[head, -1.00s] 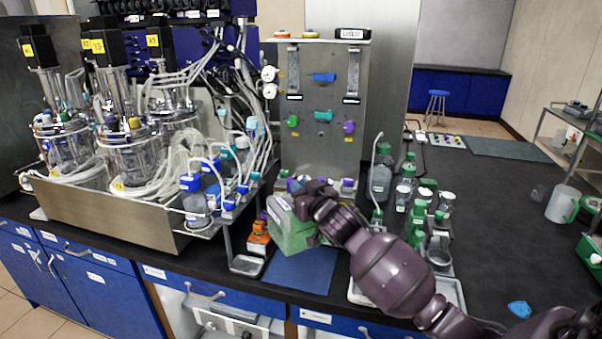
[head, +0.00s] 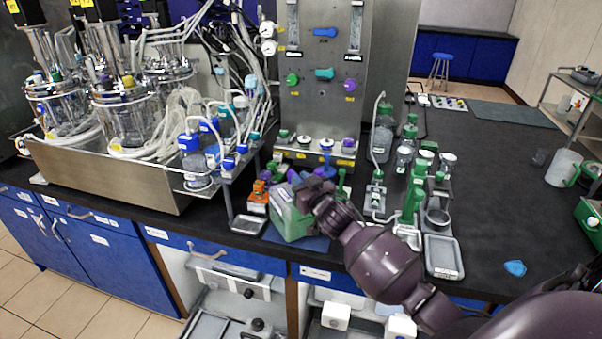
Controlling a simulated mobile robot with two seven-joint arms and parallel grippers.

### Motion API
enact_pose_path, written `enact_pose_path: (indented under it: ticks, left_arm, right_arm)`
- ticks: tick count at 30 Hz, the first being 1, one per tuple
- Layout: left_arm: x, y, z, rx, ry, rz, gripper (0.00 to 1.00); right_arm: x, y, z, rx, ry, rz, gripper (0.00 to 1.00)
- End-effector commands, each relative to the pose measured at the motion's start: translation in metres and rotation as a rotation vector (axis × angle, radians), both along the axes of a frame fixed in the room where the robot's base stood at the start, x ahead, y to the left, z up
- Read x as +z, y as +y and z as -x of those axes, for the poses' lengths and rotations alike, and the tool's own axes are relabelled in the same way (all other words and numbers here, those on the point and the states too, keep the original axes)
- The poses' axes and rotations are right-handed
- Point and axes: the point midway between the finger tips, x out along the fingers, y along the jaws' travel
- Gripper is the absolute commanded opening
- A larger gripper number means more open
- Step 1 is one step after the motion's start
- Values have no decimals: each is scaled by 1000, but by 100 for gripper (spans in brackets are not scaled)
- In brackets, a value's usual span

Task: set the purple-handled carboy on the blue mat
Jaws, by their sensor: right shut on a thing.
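The carboy (head: 289,217), a boxy translucent container with green contents and a pale label, is at the middle of the head view. My right gripper (head: 314,194) is shut on it at its upper right. The blue mat (head: 318,244) lies on the black bench at the front edge, mostly covered by the carboy and my right arm. The carboy's base is over the mat, slightly tilted in the picture; I cannot tell whether it touches. My left gripper is out of view.
An orange-and-grey item (head: 258,196) and a small grey tray (head: 248,224) stand close left of the carboy. A steel panel (head: 318,100) rises behind. Green-capped bottles (head: 408,135) and a grey tray (head: 443,256) stand to the right. The bench further right is mostly clear.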

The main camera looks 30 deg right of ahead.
Motion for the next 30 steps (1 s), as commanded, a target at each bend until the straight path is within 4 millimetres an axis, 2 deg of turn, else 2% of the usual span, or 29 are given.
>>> enact_pose_path:
  ticks: [7, 8, 12, 13, 23, 26, 30]
  left_arm:
    - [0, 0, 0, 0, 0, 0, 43]
    - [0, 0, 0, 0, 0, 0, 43]
    - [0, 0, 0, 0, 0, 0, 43]
    - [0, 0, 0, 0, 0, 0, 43]
    - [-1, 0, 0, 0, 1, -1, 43]
    - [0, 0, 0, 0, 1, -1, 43]
    - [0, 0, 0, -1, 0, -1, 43]
  right_arm:
    - [2, 0, -1, 2, -12, 4, 0]
    - [-3, 0, 0, 0, -2, 2, 18]
    - [-2, -1, 0, -1, -2, 2, 40]
    - [-2, 0, 0, 0, -2, 2, 42]
    - [-3, 0, 3, 0, -2, 1, 42]
    - [-3, 0, 11, 0, -1, 0, 42]
    - [-3, 2, 32, 0, -1, 1, 42]
